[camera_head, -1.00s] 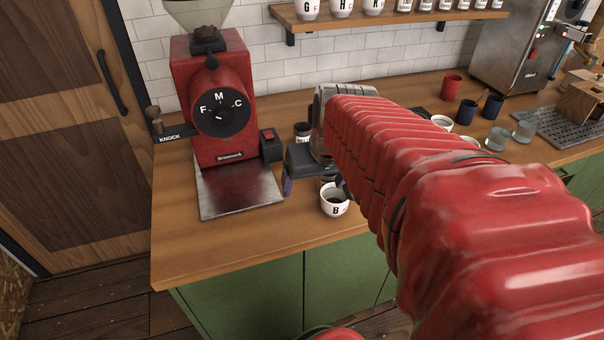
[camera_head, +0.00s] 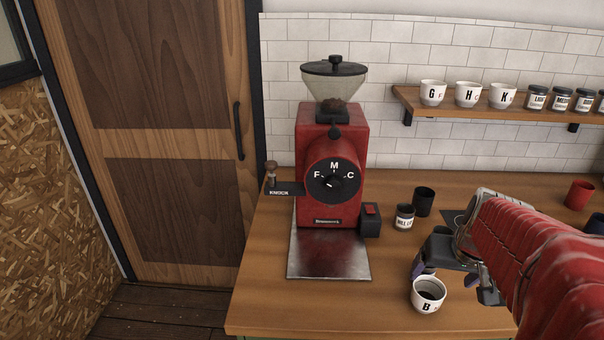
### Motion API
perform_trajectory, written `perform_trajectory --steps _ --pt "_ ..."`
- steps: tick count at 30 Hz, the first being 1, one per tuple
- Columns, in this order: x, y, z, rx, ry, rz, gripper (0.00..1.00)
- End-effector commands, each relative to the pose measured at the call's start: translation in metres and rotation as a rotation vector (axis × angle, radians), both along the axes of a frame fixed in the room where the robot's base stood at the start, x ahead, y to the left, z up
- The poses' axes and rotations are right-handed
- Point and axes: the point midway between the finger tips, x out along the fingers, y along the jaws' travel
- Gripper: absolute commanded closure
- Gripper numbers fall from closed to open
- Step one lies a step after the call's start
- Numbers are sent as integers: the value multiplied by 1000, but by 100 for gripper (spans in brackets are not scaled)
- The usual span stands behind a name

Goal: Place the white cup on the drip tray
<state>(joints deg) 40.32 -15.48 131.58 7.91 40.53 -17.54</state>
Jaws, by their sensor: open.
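A white cup marked B (camera_head: 427,297) stands upright near the front of the counter, with dark contents. My gripper (camera_head: 455,276) is open at the end of the red-sleeved arm, just behind and to the right of this cup. One finger shows behind the cup's left side and the other to its right. I cannot tell whether either touches it. Other white cups marked G (camera_head: 432,94), H (camera_head: 467,96) and K (camera_head: 502,97) stand on the wall shelf.
A red grinder (camera_head: 333,165) with a flat metal plate (camera_head: 328,262) stands left of my gripper. A red cup (camera_head: 579,194) is at far right. The counter front (camera_head: 310,310) is clear.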

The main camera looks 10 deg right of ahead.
Motion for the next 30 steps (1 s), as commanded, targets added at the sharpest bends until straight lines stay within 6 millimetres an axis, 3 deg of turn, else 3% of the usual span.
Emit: perform_trajectory --steps 13,30 --pt "20 -10 -52 1 3 1 18" --pt "24 -12 -63 1 2 1 18"
